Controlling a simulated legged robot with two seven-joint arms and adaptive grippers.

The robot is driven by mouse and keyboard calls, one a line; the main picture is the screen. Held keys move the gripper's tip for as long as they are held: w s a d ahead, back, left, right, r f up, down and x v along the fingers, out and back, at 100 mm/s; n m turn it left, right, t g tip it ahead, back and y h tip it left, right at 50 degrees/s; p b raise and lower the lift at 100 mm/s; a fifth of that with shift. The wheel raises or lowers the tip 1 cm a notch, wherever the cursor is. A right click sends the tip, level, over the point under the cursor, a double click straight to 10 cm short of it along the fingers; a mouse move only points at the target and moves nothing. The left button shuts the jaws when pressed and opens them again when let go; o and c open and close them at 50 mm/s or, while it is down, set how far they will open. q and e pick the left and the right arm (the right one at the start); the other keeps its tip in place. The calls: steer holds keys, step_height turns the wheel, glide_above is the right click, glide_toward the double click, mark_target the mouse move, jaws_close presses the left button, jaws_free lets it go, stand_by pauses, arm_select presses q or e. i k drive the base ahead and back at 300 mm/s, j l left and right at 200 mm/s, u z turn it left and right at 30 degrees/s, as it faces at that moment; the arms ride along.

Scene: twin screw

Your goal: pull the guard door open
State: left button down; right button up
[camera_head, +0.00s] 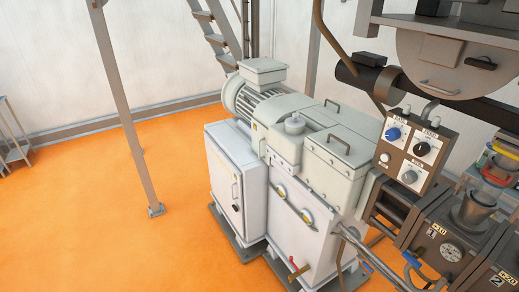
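A light grey machine (300,150) stands in the middle of the head view. A white cabinet (222,170) on its left side has a shut front door with a small handle. A rounded grey plate (435,60) with a bar handle is at the upper right, cut off by the frame edge. I cannot tell which of these, if any, is the guard door. Neither of my grippers is in view.
A control box (413,150) with several knobs is on the right. Numbered barrel sections (445,245) are at the lower right. A grey post (125,100) and stairs (215,30) stand at the back. The orange floor (90,215) at left is mostly clear.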

mark_target(260, 134)
steer(key=i+l+z, duration=0.15)
steer(key=z, duration=0.2)
steer(key=i+j+z, duration=0.8)
steer(key=j, duration=0.15)
steer(key=k+l, duration=0.05)
steer(key=k, duration=0.05)
